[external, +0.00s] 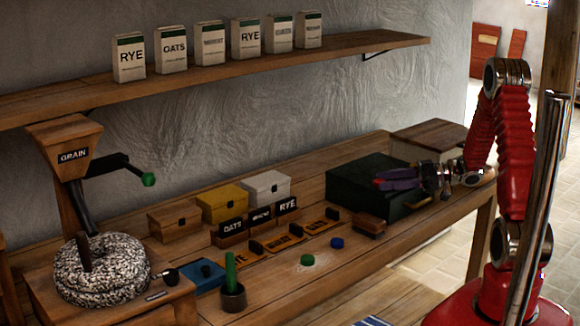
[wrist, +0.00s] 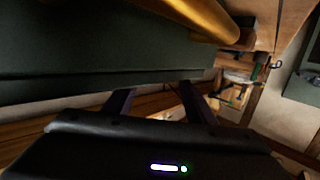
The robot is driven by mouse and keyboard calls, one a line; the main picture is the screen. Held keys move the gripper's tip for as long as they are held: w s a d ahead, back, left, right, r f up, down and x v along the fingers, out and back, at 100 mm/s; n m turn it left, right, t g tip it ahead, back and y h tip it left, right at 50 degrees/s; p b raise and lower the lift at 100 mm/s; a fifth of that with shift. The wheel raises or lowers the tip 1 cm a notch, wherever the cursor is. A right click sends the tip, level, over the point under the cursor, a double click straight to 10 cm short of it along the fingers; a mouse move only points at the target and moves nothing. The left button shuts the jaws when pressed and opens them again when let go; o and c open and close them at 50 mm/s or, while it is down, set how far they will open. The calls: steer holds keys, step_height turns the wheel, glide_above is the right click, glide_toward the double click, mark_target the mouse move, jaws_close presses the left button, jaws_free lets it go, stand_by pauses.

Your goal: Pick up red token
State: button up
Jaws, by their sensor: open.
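A small green token (external: 307,260) and a small blue token (external: 337,243) lie apart on the bench in front of the lettered row. My gripper (external: 386,181) is at the dark green box on the right of the bench, over its top in the external view. Its purplish fingers have a reddish patch at the tip; I cannot tell what that is. In the wrist view my gripper (wrist: 158,103) is open, with two dark fingers apart and nothing seen between them.
The dark green box (external: 350,182) fills the upper left of the wrist view (wrist: 80,50), beside a golden bar (wrist: 195,15). Labelled boxes stand behind; a millstone (external: 100,270) is at left. A shelf (external: 220,77) runs above.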

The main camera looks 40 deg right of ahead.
stand_by(0.3)
steer(key=c, duration=1.1)
steer(key=shift+r, duration=0.1)
step_height(320, 180, up, 10)
stand_by(1.0)
